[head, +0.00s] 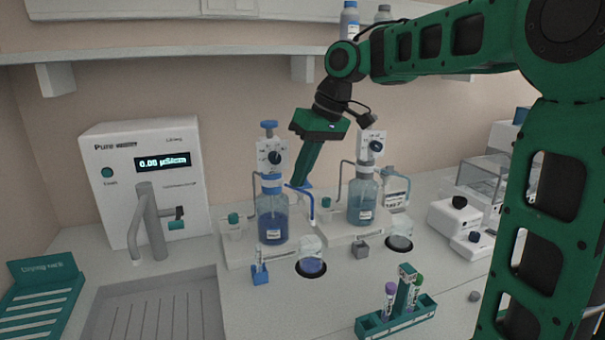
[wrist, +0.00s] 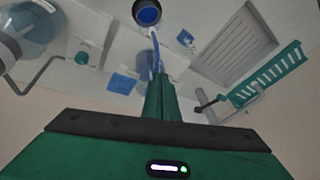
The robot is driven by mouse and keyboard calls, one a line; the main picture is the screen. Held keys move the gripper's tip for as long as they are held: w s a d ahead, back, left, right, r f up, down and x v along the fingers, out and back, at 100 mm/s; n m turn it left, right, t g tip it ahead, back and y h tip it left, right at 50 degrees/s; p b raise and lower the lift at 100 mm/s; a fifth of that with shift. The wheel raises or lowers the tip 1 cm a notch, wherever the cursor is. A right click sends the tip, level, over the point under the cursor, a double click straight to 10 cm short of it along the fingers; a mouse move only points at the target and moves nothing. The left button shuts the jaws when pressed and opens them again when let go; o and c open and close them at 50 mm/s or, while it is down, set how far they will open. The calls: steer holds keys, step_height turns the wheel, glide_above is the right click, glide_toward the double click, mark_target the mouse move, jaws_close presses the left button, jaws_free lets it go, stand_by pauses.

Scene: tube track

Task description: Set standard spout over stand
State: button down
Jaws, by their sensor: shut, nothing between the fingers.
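The left dispenser bottle (head: 272,215) holds dark blue liquid and has a blue spout (head: 312,205). The spout arcs right, and its downturned end appears above a glass beaker (head: 311,252) with blue liquid on a dark round stand (head: 311,268). In the wrist view, the spout (wrist: 154,50) runs from near my fingertips towards the round blue-filled beaker (wrist: 147,13). My gripper (head: 303,184) points down behind the spout, shut and empty. Its fingertips (wrist: 158,76) look close to the spout; contact cannot be told.
A right dispenser bottle (head: 362,200) with a grey spout stands near, beside another beaker (head: 399,241). A grey cube (head: 360,248) and small blue block (head: 260,274) flank the left beaker. A tube rack (head: 397,318) is in front. A meter (head: 150,180) and sink (head: 155,310) are left.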

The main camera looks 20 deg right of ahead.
steer(key=shift+a, duration=0.15)
steer(key=a+m+t+h, duration=0.1)
steer(key=a+m+h, duration=0.1)
steer(key=a+m, duration=0.5)
steer(key=shift+s+a+m+t+h, duration=0.3)
steer(key=shift+s+m+t, duration=0.15)
steer(key=shift+m, duration=0.55)
steer(key=shift+w+a, duration=0.2)
steer(key=shift+a, duration=0.15)
stand_by(0.7)
steer(key=shift+w+d+r, duration=0.1)
steer(key=shift+w+d, duration=0.4)
steer(key=shift+d, duration=0.15)
